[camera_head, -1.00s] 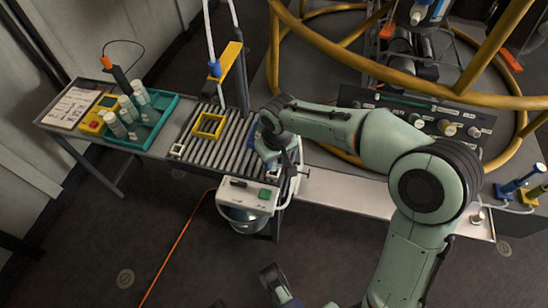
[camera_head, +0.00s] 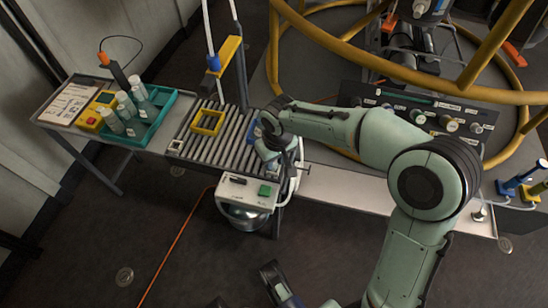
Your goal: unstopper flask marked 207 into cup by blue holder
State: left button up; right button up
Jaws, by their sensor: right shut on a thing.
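My right gripper (camera_head: 279,166) points down at the right end of the roller rack (camera_head: 222,140). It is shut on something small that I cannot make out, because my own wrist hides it. A blue holder (camera_head: 252,134) shows only in part behind my wrist. A small white cup-like piece (camera_head: 303,169) is just right of the gripper. Any flask under the wrist is hidden. Several pale flasks (camera_head: 125,105) stand in a teal tray (camera_head: 168,107) at the left; their marks are too small to read.
A yellow holder (camera_head: 209,122) and another small white piece (camera_head: 176,145) are on the rack's left part. A white box with a green button (camera_head: 246,191) hangs at the front.

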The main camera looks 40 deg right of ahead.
jog(key=shift+f, duration=0.15)
jog(key=o, duration=1.5)
jog(key=shift+c, duration=0.2)
jog(key=shift+r+p, duration=2.55)
jog(key=shift+r, duration=0.5)
jog(key=shift+f, duration=0.1)
